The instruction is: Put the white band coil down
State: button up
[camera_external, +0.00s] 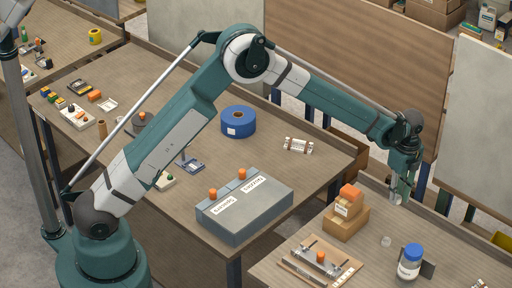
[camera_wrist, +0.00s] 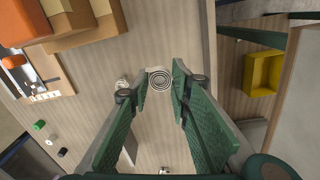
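The white band coil (camera_wrist: 159,80) shows end-on as a spiral between my fingertips in the wrist view. My gripper (camera_external: 397,196) is shut on it, with one finger on each side. In the external view the coil is only a small pale patch at the fingertips. My gripper hangs pointing down over the back part of the right-hand table (camera_external: 375,262), behind and to the right of the stacked cardboard boxes (camera_external: 345,222). The coil appears to be above the tabletop; the exact gap is hard to tell.
A small pale round object (camera_external: 386,241) lies on the table before my gripper. A blue-lidded jar (camera_external: 411,262) and a wooden fixture (camera_external: 320,262) stand nearer the front. A yellow bin (camera_wrist: 262,74) shows at the right in the wrist view. Bare tabletop lies around the small round object.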

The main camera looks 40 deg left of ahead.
jog(key=shift+d+f, duration=0.1)
dwell(0.3)
send_over(392, 223)
jog(key=shift+f+p, duration=0.3)
jog(key=shift+f, duration=2.75)
jog(key=shift+f, duration=0.15)
jog(key=shift+f, duration=1.7)
jog(key=shift+f, duration=0.15)
jog(key=shift+o, duration=1)
jog(key=o, duration=0.4)
